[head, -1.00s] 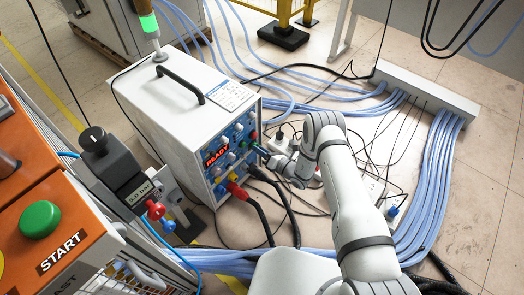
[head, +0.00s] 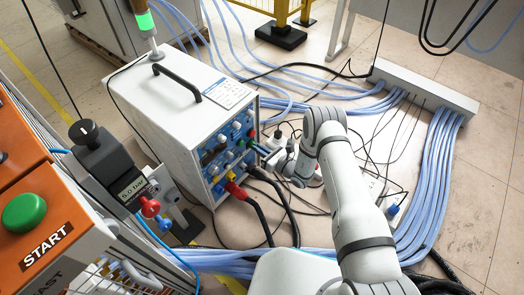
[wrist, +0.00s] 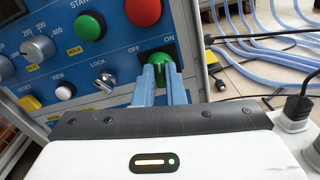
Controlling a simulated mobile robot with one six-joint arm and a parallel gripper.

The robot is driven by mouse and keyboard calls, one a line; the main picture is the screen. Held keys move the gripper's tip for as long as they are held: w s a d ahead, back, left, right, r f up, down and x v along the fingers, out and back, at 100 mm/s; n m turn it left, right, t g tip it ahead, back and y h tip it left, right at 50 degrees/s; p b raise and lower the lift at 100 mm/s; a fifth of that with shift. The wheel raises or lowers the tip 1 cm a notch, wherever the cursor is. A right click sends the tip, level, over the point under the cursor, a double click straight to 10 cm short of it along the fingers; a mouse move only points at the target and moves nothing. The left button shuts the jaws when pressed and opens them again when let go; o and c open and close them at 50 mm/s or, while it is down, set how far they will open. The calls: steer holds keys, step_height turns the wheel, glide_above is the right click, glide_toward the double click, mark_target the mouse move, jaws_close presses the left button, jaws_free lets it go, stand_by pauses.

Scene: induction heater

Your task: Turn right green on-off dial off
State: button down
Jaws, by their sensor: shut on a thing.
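The right green on-off dial (wrist: 160,54) sits on the blue front panel in the wrist view, beneath the OFF and ON labels. The two blue fingers of my gripper (wrist: 159,70) are closed on it from the near side and cover its lower part, so its exact pointing is hard to tell. In the head view my gripper (head: 266,152) reaches the right side of the blue panel of the white heater box (head: 165,105). The small display (head: 213,152) on that panel is dark.
A green START button (wrist: 90,25) and a red button (wrist: 143,11) sit above the dial. A LOCK key switch (wrist: 107,82) is to its left. Black cables (head: 262,205) and blue hoses (head: 440,160) lie on the floor. An orange console (head: 40,190) stands at left.

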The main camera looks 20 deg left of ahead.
steer(key=n, duration=0.3)
steer(key=n+b, duration=0.1)
steer(key=n, duration=0.3)
steer(key=a+n+b, duration=0.1)
steer(key=n, duration=0.3)
steer(key=shift+r, duration=0.15)
steer(key=shift+n, duration=0.4)
steer(key=c, duration=1.7)
jaws_free()
steer(key=o, duration=0.3)
steer(key=shift+s+d, duration=0.2)
steer(key=shift+d, duration=0.25)
steer(key=o, duration=0.3)
steer(key=p+v, duration=0.2)
steer(key=v, duration=0.5)
steer(key=shift+d+p, duration=0.35)
steer(key=shift+s, duration=0.1)
